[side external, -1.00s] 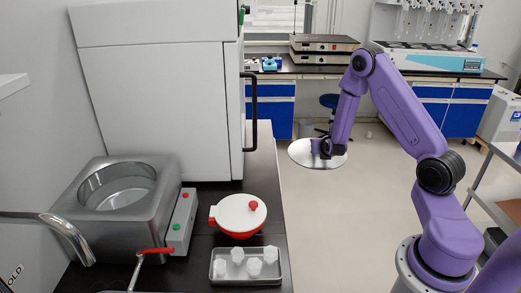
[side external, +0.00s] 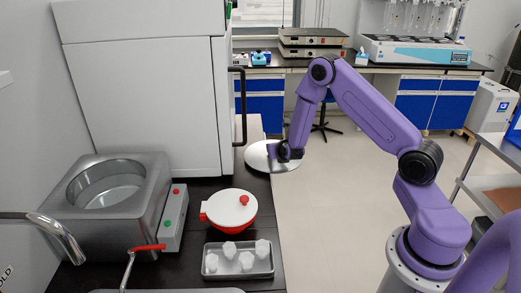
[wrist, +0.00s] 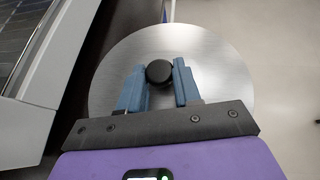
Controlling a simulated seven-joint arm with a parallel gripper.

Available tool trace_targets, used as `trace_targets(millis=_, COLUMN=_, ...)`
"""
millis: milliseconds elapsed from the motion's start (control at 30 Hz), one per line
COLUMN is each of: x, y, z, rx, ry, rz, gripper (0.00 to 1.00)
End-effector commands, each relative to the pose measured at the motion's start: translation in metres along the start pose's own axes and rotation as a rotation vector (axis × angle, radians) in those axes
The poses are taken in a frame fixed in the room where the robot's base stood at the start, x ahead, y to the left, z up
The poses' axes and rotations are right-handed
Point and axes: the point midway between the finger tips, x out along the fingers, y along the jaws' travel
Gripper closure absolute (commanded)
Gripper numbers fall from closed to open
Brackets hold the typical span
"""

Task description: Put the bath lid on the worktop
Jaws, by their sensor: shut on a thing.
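The bath lid (side external: 258,157) is a round, flat metal disc with a black knob. My gripper (side external: 285,152) is shut on its knob and holds it roughly level at the right edge of the worktop (side external: 190,194). In the wrist view the lid (wrist: 208,65) fills the middle, and the blue fingers of my gripper (wrist: 159,84) are on either side of the knob. The open metal bath (side external: 108,185) stands on the left of the worktop. I cannot tell how high the lid is above the worktop.
A large white cabinet (side external: 150,100) with a black handle stands behind the worktop. A red pot with a white lid (side external: 232,208) and a tray of several white pieces (side external: 212,268) stand at the front. Dark worktop shows between the pot and cabinet.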

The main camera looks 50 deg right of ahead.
Motion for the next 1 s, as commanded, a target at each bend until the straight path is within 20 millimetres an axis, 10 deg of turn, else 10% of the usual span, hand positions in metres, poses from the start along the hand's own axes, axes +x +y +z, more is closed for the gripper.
trace_targets(millis=500, x=0.009, y=0.053, z=0.006, rx=0.001, ry=-0.003, rz=0.000, gripper=1.00)
trace_targets(millis=933, x=0.012, y=0.053, z=0.002, rx=0.001, ry=-0.002, rz=-0.001, gripper=1.00)
trace_targets(millis=967, x=0.012, y=0.052, z=0.001, rx=0.000, ry=0.001, rz=-0.002, gripper=0.64)
trace_targets(millis=1000, x=0.012, y=0.052, z=0.001, rx=0.000, ry=0.000, rz=-0.001, gripper=0.51)
